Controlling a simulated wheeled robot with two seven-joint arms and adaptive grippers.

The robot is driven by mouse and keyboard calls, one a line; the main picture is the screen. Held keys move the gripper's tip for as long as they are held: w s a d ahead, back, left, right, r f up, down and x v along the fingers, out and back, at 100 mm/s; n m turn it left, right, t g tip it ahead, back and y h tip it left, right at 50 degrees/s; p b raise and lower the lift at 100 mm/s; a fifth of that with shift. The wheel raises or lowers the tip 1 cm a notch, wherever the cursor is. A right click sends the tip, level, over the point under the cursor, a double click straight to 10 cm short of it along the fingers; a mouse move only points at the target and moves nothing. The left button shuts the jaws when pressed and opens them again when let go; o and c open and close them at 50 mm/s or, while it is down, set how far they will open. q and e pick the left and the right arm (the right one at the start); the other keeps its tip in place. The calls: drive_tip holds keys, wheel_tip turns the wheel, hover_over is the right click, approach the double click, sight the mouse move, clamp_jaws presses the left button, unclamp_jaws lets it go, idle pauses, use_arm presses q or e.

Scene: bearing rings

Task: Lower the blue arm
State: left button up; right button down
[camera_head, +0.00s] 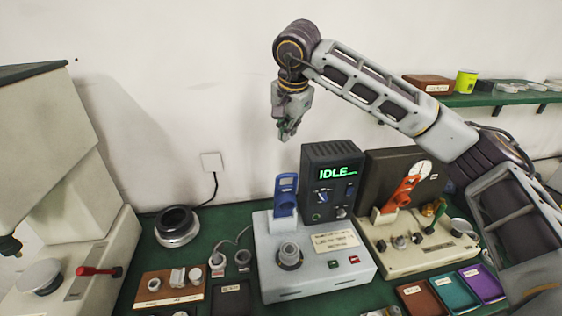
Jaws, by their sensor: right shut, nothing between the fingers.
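The blue arm (286,193) stands upright at the back left of a light grey machine (318,271). A ring-shaped fitting (289,254) sits on top of that machine, in front of the blue arm. My right gripper (286,133) hangs from the raised right arm, fingers pointing down. It is shut and empty, in the air above the blue arm and apart from it. My left gripper is not in view.
A dark control box (331,182) with a green "IDLE" display stands behind the machine. A second device (420,250) with an orange lever (401,193) and dial is at right. A large beige machine (60,215) with a red handle (98,271) fills the left. Coloured trays (454,291) lie front right.

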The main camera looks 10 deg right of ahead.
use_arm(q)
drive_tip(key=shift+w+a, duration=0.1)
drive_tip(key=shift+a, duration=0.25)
use_arm(e)
drive_tip(key=n, duration=1)
drive_tip(key=shift+w+a, duration=0.1)
drive_tip(key=shift+a, duration=0.3)
drive_tip(key=shift+f, duration=0.15)
use_arm(q)
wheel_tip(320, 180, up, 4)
drive_tip(key=p, duration=0.4)
use_arm(e)
wheel_tip(320, 180, down, 9)
idle(0.5)
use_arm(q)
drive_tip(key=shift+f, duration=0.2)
use_arm(e)
drive_tip(key=shift+s+f, duration=0.15)
drive_tip(key=shift+s, duration=0.1)
